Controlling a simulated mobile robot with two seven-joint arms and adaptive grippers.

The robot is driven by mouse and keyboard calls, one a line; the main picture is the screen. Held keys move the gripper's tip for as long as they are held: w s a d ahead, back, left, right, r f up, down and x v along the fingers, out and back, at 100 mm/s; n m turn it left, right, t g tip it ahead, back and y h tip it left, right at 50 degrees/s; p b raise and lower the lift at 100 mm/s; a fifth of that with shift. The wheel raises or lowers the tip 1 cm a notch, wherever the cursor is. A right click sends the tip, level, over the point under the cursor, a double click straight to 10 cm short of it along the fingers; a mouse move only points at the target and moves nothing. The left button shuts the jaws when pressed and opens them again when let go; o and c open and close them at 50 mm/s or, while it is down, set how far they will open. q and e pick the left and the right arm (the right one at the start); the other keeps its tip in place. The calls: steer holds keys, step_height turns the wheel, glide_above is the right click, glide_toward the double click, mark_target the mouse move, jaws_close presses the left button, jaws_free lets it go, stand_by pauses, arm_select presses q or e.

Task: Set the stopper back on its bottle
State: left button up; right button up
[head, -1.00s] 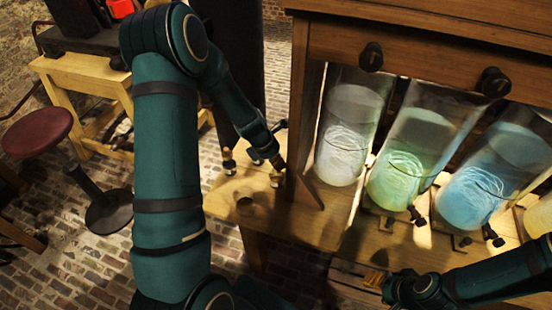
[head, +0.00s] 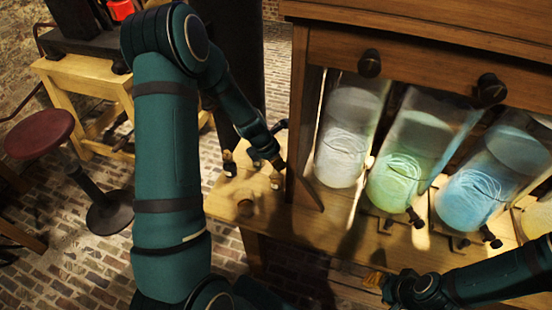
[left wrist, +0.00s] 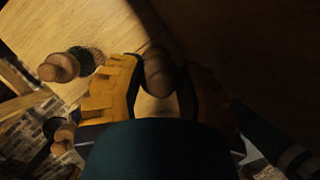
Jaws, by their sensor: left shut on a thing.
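My left gripper (head: 276,165) is over the wooden ledge at the left of the cabinet. In the left wrist view its yellow fingers (left wrist: 157,85) are shut on a small rounded brown thing, which looks like the stopper (left wrist: 155,70). The stopper also shows in the head view (head: 276,181), low at the fingertips. Whether it touches a bottle below is hidden. A small dark bottle with a pale top (head: 229,164) stands to the left on the ledge. My right gripper (head: 376,281) is at the lower right, its fingers too small and dark to read.
Large glass jars with white (head: 342,150), green (head: 396,180) and blue (head: 470,195) contents stand in the cabinet (head: 300,110), right of my left gripper. A round brown piece or mark (head: 245,207) is on the ledge. A red stool (head: 40,133) is far left.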

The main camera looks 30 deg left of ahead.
stand_by(0.4)
arm_select(q)
steer(key=o, duration=0.5)
steer(key=p+v, duration=0.8)
steer(key=v, duration=0.3)
arm_select(e)
step_height(320, 180, up, 8)
steer(key=w, duration=0.1)
steer(key=shift+w+d+r+t, duration=0.15)
steer(key=shift+w+d+t, duration=0.05)
steer(key=shift+w+t, duration=0.15)
arm_select(q)
steer(key=shift+s+f, duration=0.1)
arm_select(e)
steer(key=shift+s, duration=0.1)
